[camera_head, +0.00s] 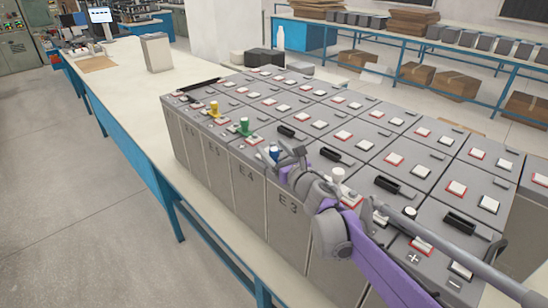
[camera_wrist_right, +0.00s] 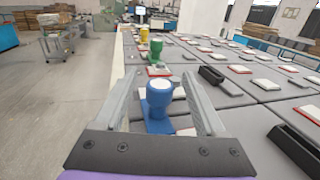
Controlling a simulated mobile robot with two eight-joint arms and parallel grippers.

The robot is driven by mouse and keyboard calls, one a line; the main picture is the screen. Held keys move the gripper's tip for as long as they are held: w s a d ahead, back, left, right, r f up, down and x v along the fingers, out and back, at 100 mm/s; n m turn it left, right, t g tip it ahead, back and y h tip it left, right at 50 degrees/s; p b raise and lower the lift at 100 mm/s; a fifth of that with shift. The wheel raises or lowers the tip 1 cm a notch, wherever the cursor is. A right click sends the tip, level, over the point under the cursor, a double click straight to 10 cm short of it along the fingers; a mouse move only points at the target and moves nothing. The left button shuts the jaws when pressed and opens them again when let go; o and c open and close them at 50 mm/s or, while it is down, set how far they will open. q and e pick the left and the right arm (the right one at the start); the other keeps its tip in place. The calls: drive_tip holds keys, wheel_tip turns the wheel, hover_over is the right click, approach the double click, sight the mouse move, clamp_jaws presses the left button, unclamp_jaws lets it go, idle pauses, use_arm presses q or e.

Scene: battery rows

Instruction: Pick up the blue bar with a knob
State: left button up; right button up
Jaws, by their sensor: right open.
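The blue bar with a knob (camera_wrist_right: 158,105) stands on a battery top in the right wrist view, its round knob pale on top. In the head view the blue bar (camera_head: 274,152) shows only in part, beside my right gripper (camera_head: 291,154). My right gripper (camera_wrist_right: 160,102) is open, with one finger on each side of the blue knob; I cannot tell whether either finger touches it. My left gripper is not in view.
A green knobbed piece (camera_head: 244,126) and a yellow one (camera_head: 214,109) stand farther along the same row. Grey batteries (camera_head: 247,184) fill the bench closely. Black bars (camera_head: 387,185) lie on several tops. A white bench top (camera_head: 112,80) is mostly clear.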

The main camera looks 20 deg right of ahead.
clamp_jaws()
drive_tip(key=shift+r, duration=0.1)
idle(0.3)
